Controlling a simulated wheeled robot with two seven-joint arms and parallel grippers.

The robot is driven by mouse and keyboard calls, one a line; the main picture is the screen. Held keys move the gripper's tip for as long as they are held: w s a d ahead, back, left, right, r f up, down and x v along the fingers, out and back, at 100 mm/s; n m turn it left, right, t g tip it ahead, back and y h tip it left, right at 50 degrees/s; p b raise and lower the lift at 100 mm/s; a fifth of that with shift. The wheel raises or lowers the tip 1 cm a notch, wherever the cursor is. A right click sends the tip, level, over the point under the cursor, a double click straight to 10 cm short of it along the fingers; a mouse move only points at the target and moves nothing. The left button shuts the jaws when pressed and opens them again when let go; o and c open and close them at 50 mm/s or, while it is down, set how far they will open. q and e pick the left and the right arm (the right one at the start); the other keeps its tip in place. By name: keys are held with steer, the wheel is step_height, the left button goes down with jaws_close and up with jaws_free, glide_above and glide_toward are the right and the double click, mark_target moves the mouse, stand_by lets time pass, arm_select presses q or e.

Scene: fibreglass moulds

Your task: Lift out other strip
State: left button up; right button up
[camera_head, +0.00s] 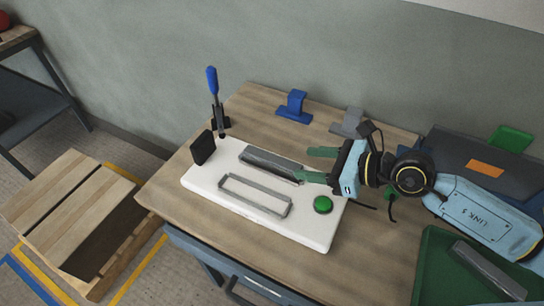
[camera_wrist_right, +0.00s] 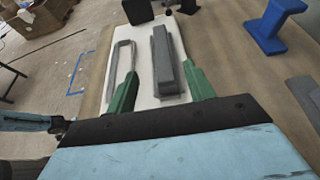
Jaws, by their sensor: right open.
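A long grey strip (camera_head: 272,162) lies in the back slot of the white mould base (camera_head: 213,186). It also shows in the right wrist view (camera_wrist_right: 165,62), between the fingers. The front grey frame (camera_head: 254,195) on the base is empty; it is at the left in the right wrist view (camera_wrist_right: 120,62). Another grey strip (camera_head: 487,268) lies in the green tray (camera_head: 428,262) at the lower right. My right gripper (camera_head: 308,164) is open at the right end of the back strip, with its green fingers on either side of it. Contact cannot be told. My left gripper is not seen.
A green knob (camera_head: 323,204) sits on the base's right end. A blue-handled lever (camera_head: 212,82) and black block (camera_head: 202,148) stand at its left end. Blue (camera_head: 295,106) and grey (camera_head: 349,121) stands are behind. A wooden crate (camera_head: 75,205) is on the floor at left.

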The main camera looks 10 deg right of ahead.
mark_target(272, 158)
steer(key=x, duration=0.3)
steer(key=shift+x, duration=0.75)
steer(key=x, duration=0.4)
steer(key=shift+w+a, duration=0.15)
steer(key=shift+w, duration=0.1)
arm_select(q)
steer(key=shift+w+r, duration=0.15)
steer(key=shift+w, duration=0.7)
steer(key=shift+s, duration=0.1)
arm_select(e)
steer(key=shift+c, duration=0.2)
steer(key=c, duration=1.1)
